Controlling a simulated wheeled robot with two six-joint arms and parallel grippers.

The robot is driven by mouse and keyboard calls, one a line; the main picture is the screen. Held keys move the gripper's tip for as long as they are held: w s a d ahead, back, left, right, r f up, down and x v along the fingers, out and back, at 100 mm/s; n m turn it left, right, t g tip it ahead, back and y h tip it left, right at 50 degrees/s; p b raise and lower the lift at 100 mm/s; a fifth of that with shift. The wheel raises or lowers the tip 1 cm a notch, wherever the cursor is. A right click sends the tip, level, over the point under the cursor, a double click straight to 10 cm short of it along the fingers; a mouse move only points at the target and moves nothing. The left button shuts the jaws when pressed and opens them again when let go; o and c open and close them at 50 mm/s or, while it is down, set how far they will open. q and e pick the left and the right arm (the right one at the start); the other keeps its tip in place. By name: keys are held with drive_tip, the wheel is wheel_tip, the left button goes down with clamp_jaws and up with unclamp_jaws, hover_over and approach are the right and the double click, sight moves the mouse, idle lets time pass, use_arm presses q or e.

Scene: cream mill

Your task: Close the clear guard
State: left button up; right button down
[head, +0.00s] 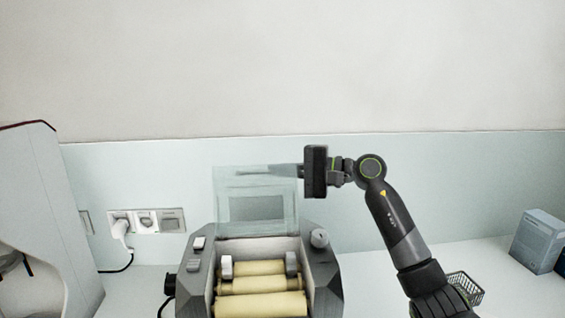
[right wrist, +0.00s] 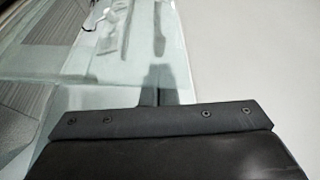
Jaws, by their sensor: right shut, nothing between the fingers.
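The clear guard (head: 228,205) stands upright, swung open, at the back of the grey mill (head: 324,277). The cream rollers (head: 262,284) in the mill's well are uncovered. My right gripper (head: 255,170) is shut and empty. Its fingers point left at the top of the guard and show through the clear pane, so they seem to be behind it. I cannot tell whether they touch it. In the right wrist view the guard (right wrist: 100,75) fills the upper left as a greenish pane, and the dark gripper body covers the bottom. My left gripper is not in view.
A white machine (head: 40,215) stands at the left. A socket panel (head: 146,221) with a plug and cable is on the wall behind. A wire basket (head: 466,287) and a blue-grey box (head: 540,240) are on the right. The bench right of the mill is partly clear.

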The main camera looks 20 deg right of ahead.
drive_tip(key=shift+s+a, duration=0.15)
drive_tip(key=shift+a, duration=0.05)
idle(0.4)
